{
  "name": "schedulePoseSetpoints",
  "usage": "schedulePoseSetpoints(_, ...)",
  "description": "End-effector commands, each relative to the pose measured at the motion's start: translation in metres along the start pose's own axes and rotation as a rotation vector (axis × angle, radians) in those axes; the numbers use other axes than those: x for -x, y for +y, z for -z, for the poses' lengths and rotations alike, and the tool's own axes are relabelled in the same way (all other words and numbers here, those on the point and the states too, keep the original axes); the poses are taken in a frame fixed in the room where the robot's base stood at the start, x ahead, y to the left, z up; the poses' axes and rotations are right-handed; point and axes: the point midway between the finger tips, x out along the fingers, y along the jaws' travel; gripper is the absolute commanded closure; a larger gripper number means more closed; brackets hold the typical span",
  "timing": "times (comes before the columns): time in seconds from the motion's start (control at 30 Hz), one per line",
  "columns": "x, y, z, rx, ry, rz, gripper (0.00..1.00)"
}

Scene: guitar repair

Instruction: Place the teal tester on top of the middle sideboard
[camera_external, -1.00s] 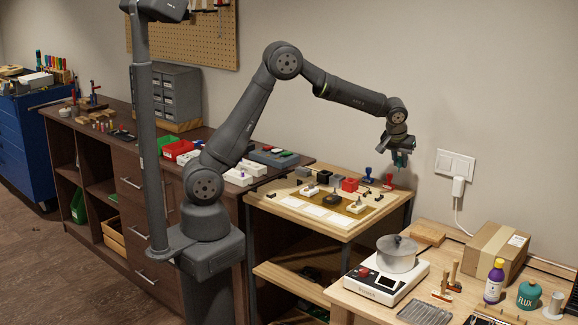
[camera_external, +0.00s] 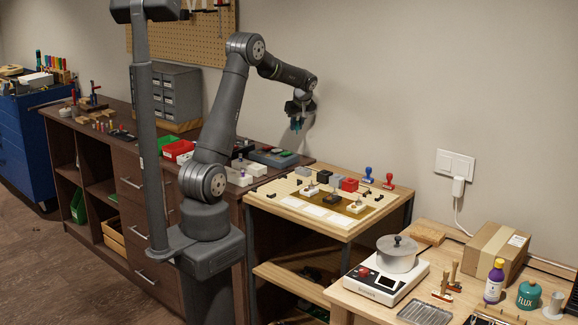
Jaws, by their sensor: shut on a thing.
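My gripper (camera_external: 299,108) is shut on the teal tester (camera_external: 296,124), a small dark teal piece just below the fingers. It is held in the air near the wall, above the right end of the dark brown sideboard (camera_external: 126,134). That sideboard runs along the wall between the blue cabinet and the light wooden stand. The tester is small in the picture, and the fingers hide part of it.
The sideboard top bears a grey drawer unit (camera_external: 165,95), a green bin (camera_external: 166,141), a red bin (camera_external: 179,149), white blocks and a grey-blue tray (camera_external: 273,157). The wooden stand (camera_external: 289,203) holds stamps and small parts. A pot (camera_external: 397,256) stands at right.

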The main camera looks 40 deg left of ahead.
Motion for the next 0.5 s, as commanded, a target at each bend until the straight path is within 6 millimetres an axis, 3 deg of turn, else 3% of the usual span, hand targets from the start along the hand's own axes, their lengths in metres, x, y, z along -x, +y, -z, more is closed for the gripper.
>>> schedulePoseSetpoints(0.03,0.001,-0.012,0.022,0.029,0.002,0.009,1.00)
schedulePoseSetpoints(0.17,0.006,-0.044,0.075,0.083,0.003,0.030,1.00)
schedulePoseSetpoints(0.3,0.006,-0.089,0.133,0.129,0.001,0.052,1.00)
schedulePoseSetpoints(0.5,-0.026,-0.157,0.204,0.159,-0.001,0.067,1.00)
